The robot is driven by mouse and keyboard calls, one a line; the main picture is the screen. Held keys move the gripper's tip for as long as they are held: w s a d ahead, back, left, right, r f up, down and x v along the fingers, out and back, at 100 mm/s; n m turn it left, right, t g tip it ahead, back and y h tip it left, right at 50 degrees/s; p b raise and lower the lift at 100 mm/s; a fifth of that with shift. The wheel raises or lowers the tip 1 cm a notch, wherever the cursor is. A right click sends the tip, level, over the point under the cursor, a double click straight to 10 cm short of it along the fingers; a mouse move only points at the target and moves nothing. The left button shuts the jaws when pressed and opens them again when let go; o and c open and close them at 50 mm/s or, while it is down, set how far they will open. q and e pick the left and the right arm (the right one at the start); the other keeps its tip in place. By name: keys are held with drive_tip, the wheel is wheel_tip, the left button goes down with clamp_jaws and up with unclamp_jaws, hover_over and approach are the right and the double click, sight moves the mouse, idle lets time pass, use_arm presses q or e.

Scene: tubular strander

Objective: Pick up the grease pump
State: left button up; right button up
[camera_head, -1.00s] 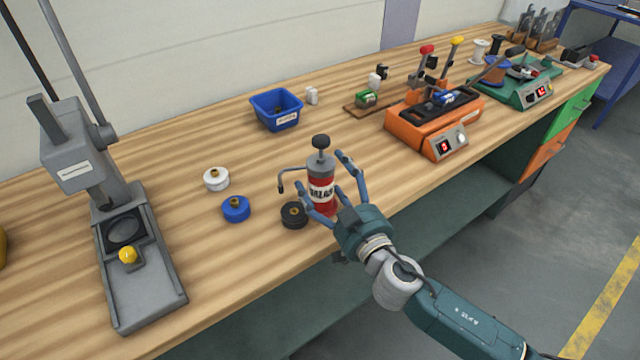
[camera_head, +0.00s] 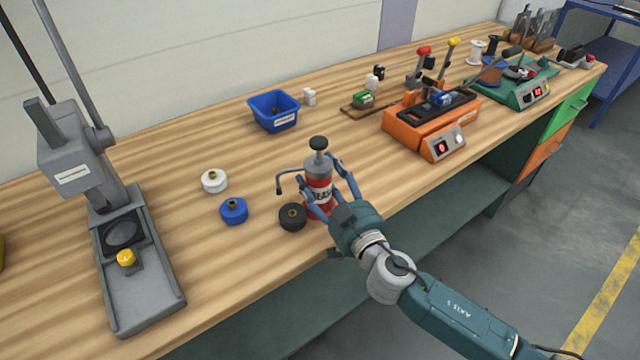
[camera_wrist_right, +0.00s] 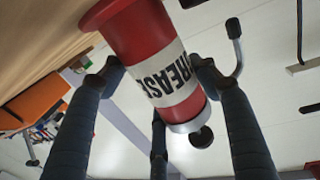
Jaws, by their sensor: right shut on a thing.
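The grease pump (camera_head: 318,187) is a red cylinder with a white label, a grey top, a dark knob and a bent spout pointing left. It stands upright on the wooden bench near its front edge. My right gripper (camera_head: 331,191) is shut on it, its blue fingers on both sides of the body. In the right wrist view the pump (camera_wrist_right: 150,60) fills the middle between the dark fingers (camera_wrist_right: 160,95), its label partly readable. My left gripper is not in view.
A black cap (camera_head: 292,217) sits just left of the pump, with blue (camera_head: 234,211) and white (camera_head: 214,181) ones farther left. A grey press (camera_head: 140,280) stands at the left, a blue bin (camera_head: 275,112) behind, and an orange machine (camera_head: 432,125) to the right.

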drive_tip(key=shift+r, duration=0.3)
wheel_tip(320, 180, up, 19)
drive_tip(key=shift+f+p, duration=0.1)
drive_tip(key=shift+p, duration=1.05)
drive_tip(key=shift+s+d+r, duration=0.1)
drive_tip(key=shift+r, duration=0.15)
drive_tip(key=shift+s+d+b, duration=0.2)
drive_tip(key=shift+s+b, duration=0.05)
drive_tip(key=shift+b, duration=0.3)
drive_tip(key=shift+s+d+f+b, duration=0.35)
drive_tip(key=shift+f+b, duration=0.3)
drive_tip(key=shift+f, duration=2.55)
drive_tip(key=shift+s+d+f+b, duration=0.35)
drive_tip(key=shift+f+b, duration=0.35)
drive_tip(key=shift+f, duration=2.5)
drive_tip(key=shift+s+d+f+b, duration=0.2)
drive_tip(key=shift+d+f+b, duration=0.35)
drive_tip(key=shift+f, duration=2.65)
drive_tip(key=shift+a+f, duration=0.1)
drive_tip(key=shift+a, duration=0.05)
